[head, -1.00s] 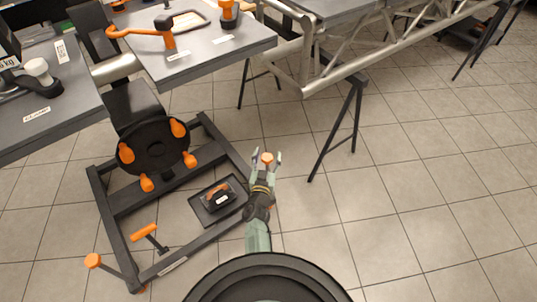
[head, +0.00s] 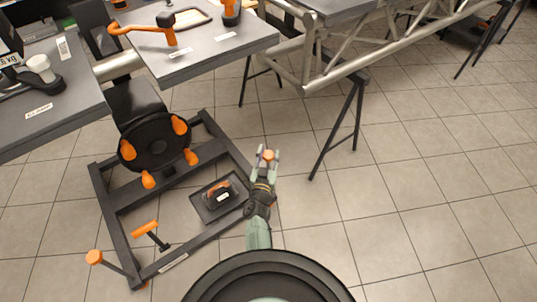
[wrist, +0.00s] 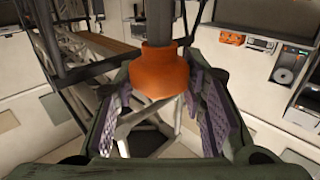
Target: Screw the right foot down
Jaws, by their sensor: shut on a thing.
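My gripper (head: 267,160) is just outside the right side of the dark floor frame, shut on the orange knob of the right foot. In the head view the knob (head: 268,155) shows between the fingertips; the rest of the foot is hidden there. In the wrist view the orange knob (wrist: 160,72) sits between the purple finger pads, with a grey rod (wrist: 160,22) running from it to the top edge. Whether the foot touches the floor cannot be seen.
The frame (head: 118,225) carries a round plate with several orange knobs (head: 155,140). A T-handle (head: 145,229), another orange knob (head: 94,257) and a dark tray (head: 208,213) are near its front. A trestle leg (head: 340,135) stands beyond my gripper. Floor at right is clear.

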